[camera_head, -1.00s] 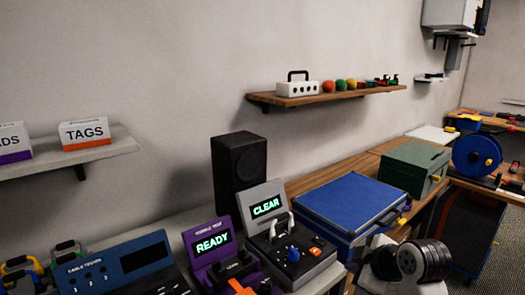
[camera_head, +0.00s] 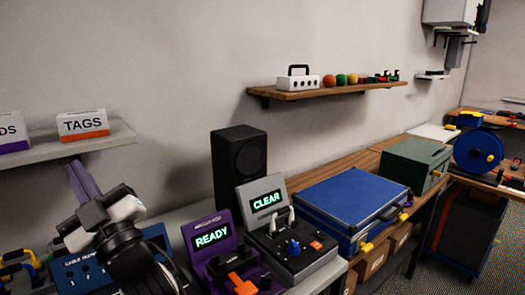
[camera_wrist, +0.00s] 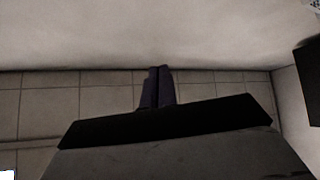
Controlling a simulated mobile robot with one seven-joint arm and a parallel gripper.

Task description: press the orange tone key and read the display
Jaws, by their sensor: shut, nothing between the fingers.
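A purple unit (camera_head: 192,235) has a display (camera_head: 212,236) reading READY in green, with an orange part (camera_head: 242,284) low on its front. Beside it, a grey and black unit (camera_head: 330,257) has a display (camera_head: 267,201) reading CLEAR, with a small orange key (camera_head: 316,245) on its top. I cannot tell from labels which orange part is the tone key. My gripper (camera_head: 80,178) is at the left, its purple fingers pointing up, apart from both units. The fingers also show together and empty in the wrist view (camera_wrist: 157,84).
A blue cable tester (camera_head: 80,272) sits partly behind my arm. A black speaker (camera_head: 239,165) stands behind the units, a blue case (camera_head: 350,205) to their right. A shelf with a TAGS box (camera_head: 83,125) is close above my gripper.

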